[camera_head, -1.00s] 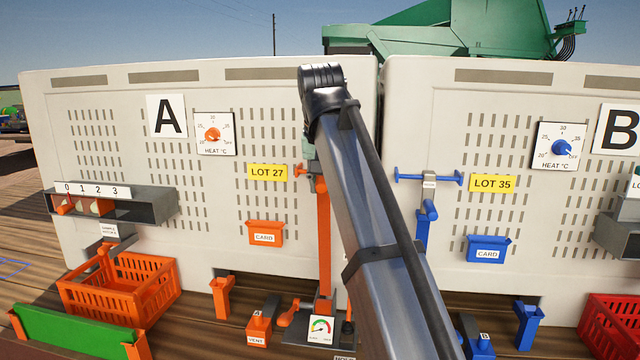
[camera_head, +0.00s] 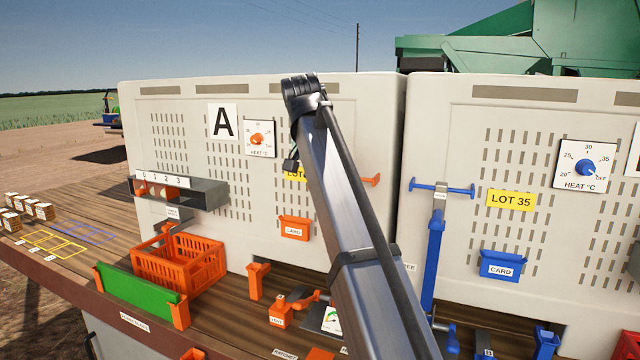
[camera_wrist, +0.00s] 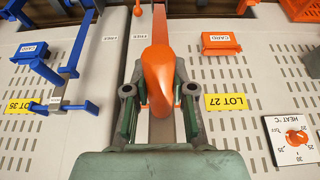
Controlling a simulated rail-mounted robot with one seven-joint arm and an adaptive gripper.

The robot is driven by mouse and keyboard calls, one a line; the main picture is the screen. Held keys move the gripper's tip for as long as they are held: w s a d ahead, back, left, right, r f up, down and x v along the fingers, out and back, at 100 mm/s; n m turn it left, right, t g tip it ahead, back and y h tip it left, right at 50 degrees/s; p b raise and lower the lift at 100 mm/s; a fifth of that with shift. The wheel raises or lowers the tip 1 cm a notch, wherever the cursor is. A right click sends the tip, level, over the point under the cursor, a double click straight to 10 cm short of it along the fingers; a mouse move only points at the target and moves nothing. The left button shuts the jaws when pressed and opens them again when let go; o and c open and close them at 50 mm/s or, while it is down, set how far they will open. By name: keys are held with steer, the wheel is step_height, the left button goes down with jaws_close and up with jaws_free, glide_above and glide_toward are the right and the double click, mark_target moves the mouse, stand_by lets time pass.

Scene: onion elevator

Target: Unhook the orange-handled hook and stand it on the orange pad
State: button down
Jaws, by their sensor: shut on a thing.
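In the wrist view my gripper (camera_wrist: 158,95) is shut on the orange-handled hook (camera_wrist: 158,66). Its rounded orange end sits between the fingers, and a straight orange bar runs away toward the top of the picture. In the head view my arm hides the hook and most of my gripper. An orange peg (camera_head: 371,180) sticks out of the panel right of my arm; I cannot see the hook on it. An orange patch at the bottom edge (camera_head: 320,354) may be the orange pad, but it is cut off.
A blue hook (camera_head: 433,250) hangs by the blue peg (camera_head: 441,189) to the right. Orange (camera_head: 296,227) and blue (camera_head: 502,265) card holders stick out of the panels. An orange crate (camera_head: 180,262), a green board (camera_head: 138,289) and an orange post (camera_head: 257,280) stand lower left.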

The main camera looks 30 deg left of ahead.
steer(key=shift+s+d+r, duration=0.1)
steer(key=shift+s+d, duration=0.2)
steer(key=shift+s, duration=0.2)
steer(key=s+d, duration=0.1)
steer(key=s, duration=0.7)
steer(key=shift+s+d, duration=0.25)
stand_by(0.5)
